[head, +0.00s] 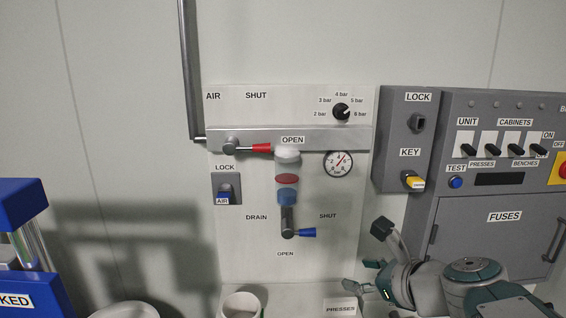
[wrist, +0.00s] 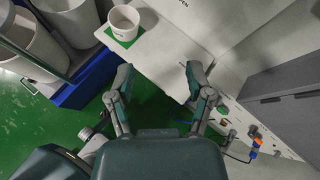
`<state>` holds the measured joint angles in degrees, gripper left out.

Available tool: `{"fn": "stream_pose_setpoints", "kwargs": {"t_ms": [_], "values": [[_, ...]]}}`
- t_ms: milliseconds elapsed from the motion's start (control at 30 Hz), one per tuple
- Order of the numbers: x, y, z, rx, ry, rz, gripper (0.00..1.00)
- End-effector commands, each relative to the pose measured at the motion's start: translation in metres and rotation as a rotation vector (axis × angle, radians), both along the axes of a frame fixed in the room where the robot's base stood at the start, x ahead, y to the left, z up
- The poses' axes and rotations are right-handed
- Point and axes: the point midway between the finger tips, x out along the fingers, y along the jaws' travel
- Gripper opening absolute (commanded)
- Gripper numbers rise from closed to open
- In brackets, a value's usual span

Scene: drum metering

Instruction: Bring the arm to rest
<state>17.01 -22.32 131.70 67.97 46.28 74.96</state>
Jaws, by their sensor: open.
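My gripper (wrist: 158,98) is open and empty in the wrist view, its two fingers spread over the green floor and the edge of a white surface. In the head view my arm is folded low at the right, in front of the grey fuse cabinet, with the gripper end (head: 372,277) pointing left. Nothing is seen between the fingers, and they appear apart from the panel.
A white air panel (head: 240,265) carries a red-handled valve (head: 260,148), a blue-handled valve (head: 304,233) and a gauge (head: 338,163). A grey cabinet (head: 430,235) stands right. A white cup (wrist: 123,22) sits on the white surface (wrist: 160,45). A blue stand (head: 22,205) is left.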

Motion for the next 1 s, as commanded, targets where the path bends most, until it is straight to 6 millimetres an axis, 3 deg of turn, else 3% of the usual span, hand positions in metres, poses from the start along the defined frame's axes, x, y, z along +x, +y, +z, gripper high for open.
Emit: {"fn": "stream_pose_setpoints", "kwargs": {"t_ms": [100,267,500,600,767,1000], "values": [[-0.034,0.017,-0.018,-0.359,-0.083,0.267,0.67],[-0.075,0.023,-0.043,-0.819,-0.197,0.651,0.67],[-0.126,0.004,-0.070,-1.444,-0.356,1.270,0.67],[-0.139,-0.007,-0.075,-1.626,-0.396,1.485,0.67],[-0.147,-0.017,-0.078,-1.767,-0.422,1.667,0.67],[-0.148,-0.019,-0.078,-1.780,-0.422,1.686,0.67]]}}
